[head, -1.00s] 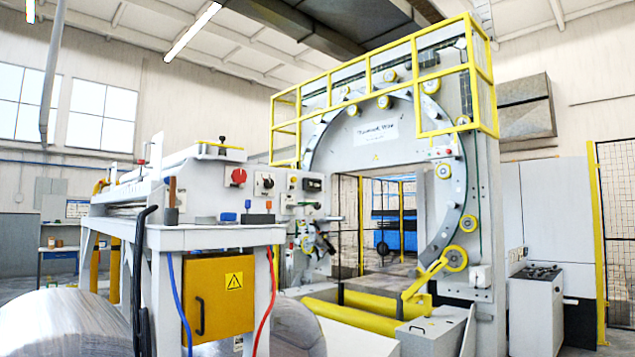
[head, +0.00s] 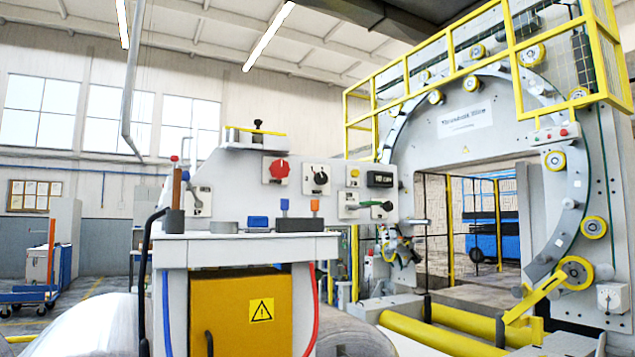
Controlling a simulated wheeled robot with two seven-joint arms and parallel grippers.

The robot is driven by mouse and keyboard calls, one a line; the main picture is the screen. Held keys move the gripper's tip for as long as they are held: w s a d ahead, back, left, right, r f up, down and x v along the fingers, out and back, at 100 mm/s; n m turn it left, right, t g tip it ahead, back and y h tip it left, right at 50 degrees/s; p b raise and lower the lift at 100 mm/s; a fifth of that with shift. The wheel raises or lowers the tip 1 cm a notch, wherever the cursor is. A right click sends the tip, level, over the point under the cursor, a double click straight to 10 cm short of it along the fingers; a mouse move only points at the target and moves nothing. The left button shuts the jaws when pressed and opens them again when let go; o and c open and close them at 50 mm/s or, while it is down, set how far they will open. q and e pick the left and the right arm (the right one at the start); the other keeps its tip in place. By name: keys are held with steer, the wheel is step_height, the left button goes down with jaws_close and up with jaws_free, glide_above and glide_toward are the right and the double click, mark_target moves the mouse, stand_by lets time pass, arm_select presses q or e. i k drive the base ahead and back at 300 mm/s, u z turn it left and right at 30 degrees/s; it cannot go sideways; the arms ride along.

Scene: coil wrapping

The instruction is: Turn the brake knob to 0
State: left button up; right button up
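A control panel stands above the bench at the middle of the head view. It carries a red rotary knob (head: 279,169) on a light plate and a black rotary knob (head: 320,178) on a white plate to its right. A white plate with a small dial or knob (head: 608,297) is on the machine's right post. Labels are too small to read, so I cannot tell which one is the brake knob or where it points. Neither of my grippers is in view.
A grey bench (head: 240,243) with small blue and orange items and a yellow cabinet (head: 235,312) stands in front of the panel. The large ring machine (head: 470,120) with yellow railings fills the right. Yellow rollers (head: 440,330) lie low at right. A cart (head: 40,285) stands far left.

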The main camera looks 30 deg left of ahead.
mark_target(320, 177)
steer(key=u, duration=0.75)
steer(key=i, duration=0.85)
steer(key=u, duration=0.85)
